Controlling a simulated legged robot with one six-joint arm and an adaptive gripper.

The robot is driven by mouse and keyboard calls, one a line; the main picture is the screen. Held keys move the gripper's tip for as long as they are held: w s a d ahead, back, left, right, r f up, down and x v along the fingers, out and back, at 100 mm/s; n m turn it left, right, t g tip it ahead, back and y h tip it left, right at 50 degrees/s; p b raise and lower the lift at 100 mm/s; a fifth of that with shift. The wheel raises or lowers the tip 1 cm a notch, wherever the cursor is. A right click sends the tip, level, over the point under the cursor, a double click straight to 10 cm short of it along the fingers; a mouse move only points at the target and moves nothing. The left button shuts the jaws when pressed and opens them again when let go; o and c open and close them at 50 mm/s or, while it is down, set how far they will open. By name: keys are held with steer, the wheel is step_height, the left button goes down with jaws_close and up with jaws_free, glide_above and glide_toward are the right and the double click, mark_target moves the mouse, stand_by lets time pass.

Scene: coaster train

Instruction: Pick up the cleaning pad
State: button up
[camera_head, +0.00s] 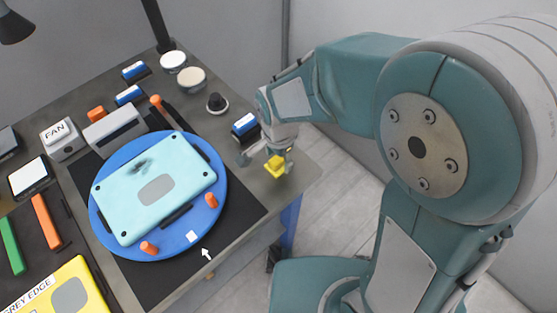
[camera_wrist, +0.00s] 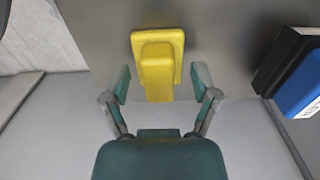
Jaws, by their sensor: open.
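The cleaning pad appears to be the small yellow block with a raised grip (camera_head: 274,167), near the table's right edge. In the wrist view the yellow pad (camera_wrist: 158,55) lies straight ahead, with its narrower grip reaching back between the fingers. My gripper (camera_wrist: 160,88) is open, one finger on each side of the grip, with gaps visible on both sides. In the head view my gripper (camera_head: 266,158) is right at the pad and partly covers it.
A blue-and-black block (camera_head: 244,125) stands close by the gripper. A blue turntable (camera_head: 218,200) holds a light-blue panel (camera_head: 130,205) and orange pegs. A black knob (camera_head: 216,103) and round tins (camera_head: 192,79) stand behind. The table's edge is just right of the pad.

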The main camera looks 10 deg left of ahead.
jaws_close()
stand_by(0.3)
steer(key=shift+r, duration=0.5)
step_height(320, 180, up, 2)
steer(key=shift+r, duration=0.15)
steer(key=s+r, duration=0.9)
steer(key=s, duration=0.5)
steer(key=shift+a+r, duration=0.35)
steer(key=shift+a, duration=0.05)
